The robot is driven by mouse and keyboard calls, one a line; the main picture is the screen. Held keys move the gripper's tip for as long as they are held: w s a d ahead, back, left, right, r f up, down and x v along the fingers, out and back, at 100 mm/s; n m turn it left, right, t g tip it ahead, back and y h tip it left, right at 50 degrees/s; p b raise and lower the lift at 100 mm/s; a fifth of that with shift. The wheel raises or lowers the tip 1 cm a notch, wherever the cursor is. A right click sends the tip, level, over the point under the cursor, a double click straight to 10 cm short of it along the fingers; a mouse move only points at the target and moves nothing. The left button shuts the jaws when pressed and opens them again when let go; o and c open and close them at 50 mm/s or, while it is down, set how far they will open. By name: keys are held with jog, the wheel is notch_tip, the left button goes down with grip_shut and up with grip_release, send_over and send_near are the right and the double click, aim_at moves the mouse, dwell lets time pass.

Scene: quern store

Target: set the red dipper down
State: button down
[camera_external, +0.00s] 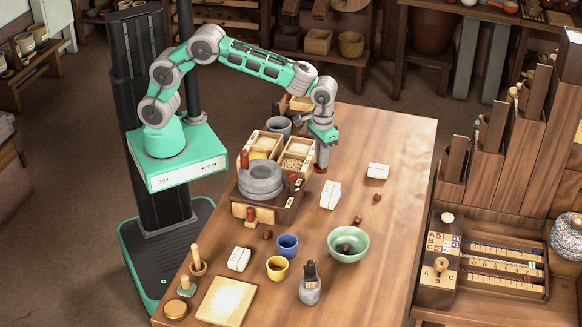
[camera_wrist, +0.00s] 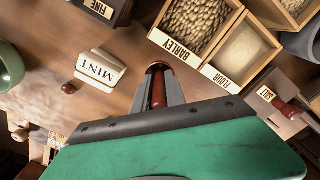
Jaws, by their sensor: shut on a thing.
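My gripper (camera_external: 321,163) is pointed down over the wooden table, just right of the box of grain compartments. In the wrist view its two grey fingers (camera_wrist: 158,78) are closed around the red dipper (camera_wrist: 158,92), a slim reddish-brown piece between the fingertips. In the external view only a small dark red bit of the dipper (camera_external: 320,170) shows below the fingers. The rest of the dipper is hidden by the gripper. I cannot tell whether its lower end touches the table.
Compartments labelled BARLEY (camera_wrist: 196,26) and FLOUR (camera_wrist: 240,55) stand close by. A grey quern (camera_external: 260,183) and green bowl (camera_external: 362,240) stand nearer the front.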

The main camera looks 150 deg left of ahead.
jog(key=shift+w+a+f, duration=0.2)
jog(key=shift+f, duration=0.15)
jog(key=shift+w+a+f, duration=0.1)
jog(key=shift+f, duration=0.8)
jog(key=shift+w+a+f, duration=0.1)
jog(key=shift+f, duration=0.8)
jog(key=shift+f, duration=0.2)
jog(key=c, duration=1.4)
grip_release()
jog(key=shift+o, duration=0.2)
notch_tip(320, 180, up, 12)
jog(key=shift+r, duration=0.2)
